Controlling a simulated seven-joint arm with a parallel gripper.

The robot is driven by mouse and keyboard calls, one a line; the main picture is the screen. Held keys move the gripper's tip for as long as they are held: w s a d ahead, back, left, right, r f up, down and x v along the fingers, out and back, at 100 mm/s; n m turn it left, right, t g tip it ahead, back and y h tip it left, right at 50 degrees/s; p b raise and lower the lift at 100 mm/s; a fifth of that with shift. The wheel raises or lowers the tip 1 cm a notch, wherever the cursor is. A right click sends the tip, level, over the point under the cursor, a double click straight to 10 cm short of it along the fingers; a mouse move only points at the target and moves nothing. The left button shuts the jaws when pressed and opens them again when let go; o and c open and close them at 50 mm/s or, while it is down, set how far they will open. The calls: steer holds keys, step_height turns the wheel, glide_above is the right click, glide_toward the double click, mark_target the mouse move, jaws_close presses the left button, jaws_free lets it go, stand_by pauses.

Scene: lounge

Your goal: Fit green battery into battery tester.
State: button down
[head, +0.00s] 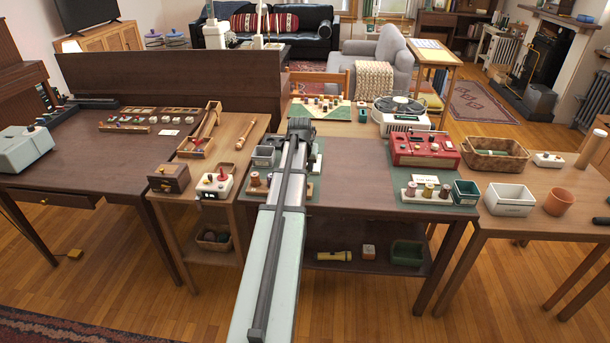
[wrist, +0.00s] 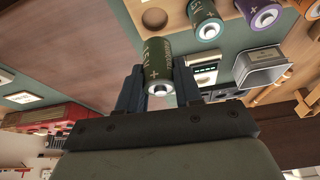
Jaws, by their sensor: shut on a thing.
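My gripper (wrist: 160,85) is shut on a dark green battery (wrist: 158,62), held by its sides with the plus-marked end towards the wrist camera. In the head view, my gripper (head: 300,128) is over the middle table, and the battery in it cannot be made out. A pale device with a dark face, seemingly the battery tester (wrist: 205,70), lies just right of the held battery in the wrist view, partly hidden by a finger. The wrist view does not show any contact between them. Another green battery (wrist: 205,18) stands at the top.
A purple battery (wrist: 264,14) and an empty round hole (wrist: 154,18) are near the second green battery. A grey bin (wrist: 262,68) is beside the tester. A red device (head: 425,148) stands on the right of the table. The brown tabletop (head: 350,175) between is clear.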

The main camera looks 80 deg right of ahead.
step_height(320, 180, up, 3)
steer(key=shift+r, duration=0.1)
steer(key=shift+w+r, duration=0.15)
steer(key=shift+w, duration=0.15)
steer(key=w+d+m+g, duration=0.1)
steer(key=w+d+m, duration=0.2)
steer(key=d, duration=0.6)
steer(key=w+d+f+m+g, duration=0.1)
steer(key=w+d+m, duration=0.2)
steer(key=d, duration=0.7)
steer(key=shift+w+d+f+y, duration=0.25)
steer(key=shift+d+y, duration=0.05)
steer(key=shift+y, duration=0.1)
steer(key=shift+f, duration=0.1)
steer(key=shift+f, duration=3)
